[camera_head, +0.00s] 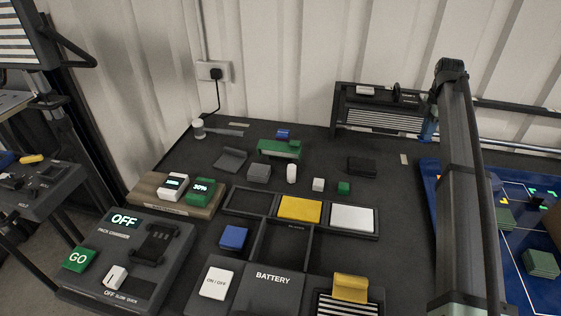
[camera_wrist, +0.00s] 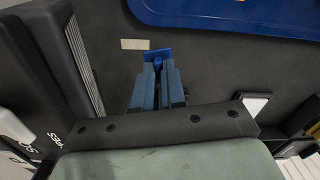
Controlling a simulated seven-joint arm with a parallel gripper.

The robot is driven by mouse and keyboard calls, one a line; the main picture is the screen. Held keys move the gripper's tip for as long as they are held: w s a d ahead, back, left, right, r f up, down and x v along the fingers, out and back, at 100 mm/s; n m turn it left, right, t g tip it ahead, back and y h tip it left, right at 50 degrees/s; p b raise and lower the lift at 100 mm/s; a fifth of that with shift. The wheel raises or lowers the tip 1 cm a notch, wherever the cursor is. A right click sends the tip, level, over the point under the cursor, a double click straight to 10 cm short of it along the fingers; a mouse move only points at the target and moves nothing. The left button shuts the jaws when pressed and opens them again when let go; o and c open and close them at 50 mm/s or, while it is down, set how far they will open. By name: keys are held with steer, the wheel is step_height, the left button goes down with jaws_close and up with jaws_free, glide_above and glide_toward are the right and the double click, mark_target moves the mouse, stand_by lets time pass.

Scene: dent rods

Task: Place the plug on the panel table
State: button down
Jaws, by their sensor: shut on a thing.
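My gripper (camera_wrist: 158,88) points at the dark table in the wrist view. Its two blue-grey fingers are shut on a small bright blue piece (camera_wrist: 158,54). This piece may be the plug; its full shape is hidden between the fingers. In the head view my gripper (camera_head: 428,130) is at the right, in front of the black slatted unit, and the held piece is too small to make out. A black plug (camera_head: 215,74) with a cord sits in the wall socket. The dark table top (camera_head: 215,270) fills the middle.
A black slatted unit (camera_head: 385,120) stands at the back. Trays, several small blocks and a battery panel (camera_head: 272,283) crowd the table's middle and front.

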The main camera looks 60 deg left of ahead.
steer(key=s+a+f+n, duration=0.1)
steer(key=s+a+n, duration=0.1)
steer(key=s+a, duration=0.85)
steer(key=s+a+n, duration=0.1)
steer(key=s+a, duration=0.7)
steer(key=s, duration=0.6)
steer(key=shift+s+d+f+m, duration=0.1)
steer(key=shift+f+m, duration=0.85)
steer(key=shift+f, duration=0.85)
steer(key=shift+s+d+f+m, duration=0.1)
steer(key=shift+f+m, duration=0.8)
steer(key=shift+f, duration=0.85)
steer(key=shift+s+d+f+m, duration=0.1)
steer(key=shift+f+m, duration=0.85)
steer(key=shift+f, duration=0.85)
steer(key=shift+f, duration=0.1)
steer(key=c, duration=1.7)
jaws_free()
steer(key=o, duration=0.5)
